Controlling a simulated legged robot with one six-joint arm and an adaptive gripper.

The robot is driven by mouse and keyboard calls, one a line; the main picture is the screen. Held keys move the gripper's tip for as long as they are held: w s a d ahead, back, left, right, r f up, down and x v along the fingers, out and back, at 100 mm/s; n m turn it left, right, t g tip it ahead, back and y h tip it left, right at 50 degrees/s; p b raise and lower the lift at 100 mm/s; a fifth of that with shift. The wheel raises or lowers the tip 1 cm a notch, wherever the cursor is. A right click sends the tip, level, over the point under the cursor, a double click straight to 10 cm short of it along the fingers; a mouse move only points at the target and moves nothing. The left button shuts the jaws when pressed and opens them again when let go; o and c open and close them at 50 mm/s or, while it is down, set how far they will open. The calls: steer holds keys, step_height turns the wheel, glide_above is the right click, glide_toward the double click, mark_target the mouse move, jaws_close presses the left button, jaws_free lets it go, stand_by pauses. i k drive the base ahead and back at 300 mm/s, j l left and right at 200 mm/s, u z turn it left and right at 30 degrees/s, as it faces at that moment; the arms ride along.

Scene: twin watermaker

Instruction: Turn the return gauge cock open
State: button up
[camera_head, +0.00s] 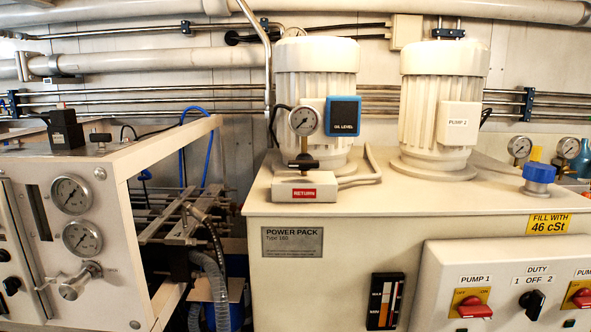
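The return gauge cock (303,164) has a black bar handle lying crosswise, roughly level in the picture. It sits on a short upright stem, with a round white-faced gauge (304,122) above it. Below it is a pale block (285,187) with a red RETURN label (304,193), on top of the power pack (345,235). The gauge needle is too small to read surely. My gripper is not in view, and nothing is touching the cock.
Two pale motors (318,75) (445,85) stand behind and right of the cock. A blue OIL LEVEL box (343,116) is close at its right. A cabinet with gauges (160,245) stands left. A bent metal pipe (262,40) rises behind. Space in front of the cock looks clear.

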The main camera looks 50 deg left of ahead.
mark_target(304, 161)
steer(key=u, duration=1.85)
